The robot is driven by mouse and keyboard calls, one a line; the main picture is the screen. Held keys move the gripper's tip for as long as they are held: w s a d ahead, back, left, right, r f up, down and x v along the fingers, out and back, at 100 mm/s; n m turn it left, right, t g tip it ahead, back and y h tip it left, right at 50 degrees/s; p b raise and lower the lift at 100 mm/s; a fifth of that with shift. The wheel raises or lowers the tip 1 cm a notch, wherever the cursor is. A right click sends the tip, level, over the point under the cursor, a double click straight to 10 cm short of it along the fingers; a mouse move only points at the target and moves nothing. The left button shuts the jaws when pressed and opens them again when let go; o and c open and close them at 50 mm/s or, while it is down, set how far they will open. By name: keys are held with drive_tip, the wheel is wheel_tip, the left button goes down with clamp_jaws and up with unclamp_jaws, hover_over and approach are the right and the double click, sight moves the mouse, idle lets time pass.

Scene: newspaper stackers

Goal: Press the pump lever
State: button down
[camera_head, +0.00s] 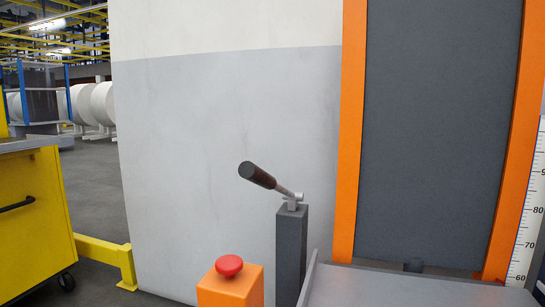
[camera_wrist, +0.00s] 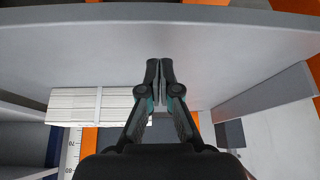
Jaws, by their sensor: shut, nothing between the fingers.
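The pump lever (camera_head: 262,178) shows in the head view, with a dark brown grip and a short metal rod. It is tilted, the grip end up and to the left. It is hinged on top of a dark grey post (camera_head: 290,255). My gripper (camera_wrist: 160,68) shows in the wrist view with its black fingers together and nothing between them. It is in front of a wide grey plate (camera_wrist: 210,50). My gripper is outside the head view, and I cannot make out the lever in the wrist view, so their distance is unclear.
A red button (camera_head: 229,265) on an orange box stands left of the post. A grey tray (camera_head: 400,290) is to its right. A dark panel (camera_head: 435,130) in an orange frame is behind. A yellow cart (camera_head: 35,220) stands at left. A white stack (camera_wrist: 75,105) shows in the wrist view.

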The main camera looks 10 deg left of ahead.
drive_tip(key=w+a+r+n+g+y+p, duration=0.2)
drive_tip(key=w+a+r+n+y, duration=0.2)
drive_tip(key=r, duration=0.9)
drive_tip(key=w+a+r+n+g+y+p, duration=0.2)
drive_tip(key=w+a+r+n+y+p, duration=0.1)
drive_tip(key=w+a+r, duration=0.6)
drive_tip(key=w+a+r+n+g+y+p, duration=0.3)
drive_tip(key=w+a+r+n+y, duration=0.3)
drive_tip(key=w+r, duration=0.5)
wheel_tip(320, 180, up, 6)
drive_tip(key=shift+a+r+n, duration=0.1)
drive_tip(key=shift+a+n, duration=0.2)
drive_tip(key=shift+a, duration=0.3)
drive_tip(key=shift+w, duration=0.1)
hover_over(270, 178)
drive_tip(key=w, duration=0.2)
drive_tip(key=f, duration=0.4)
drive_tip(key=shift+s+a, duration=0.15)
drive_tip(key=shift+a, duration=0.25)
drive_tip(key=shift+s+d+f, duration=0.2)
drive_tip(key=shift+s+f, duration=0.1)
drive_tip(key=shift+f, duration=0.35)
drive_tip(key=shift+s+d+f, duration=0.15)
drive_tip(key=shift+s+f, duration=0.15)
drive_tip(key=shift+f, duration=0.3)
drive_tip(key=shift+s+d+f, duration=0.1)
drive_tip(key=shift+s+f, duration=0.1)
drive_tip(key=shift+f, duration=0.25)
drive_tip(key=shift+f+b, duration=0.15)
drive_tip(key=shift+b, duration=0.15)
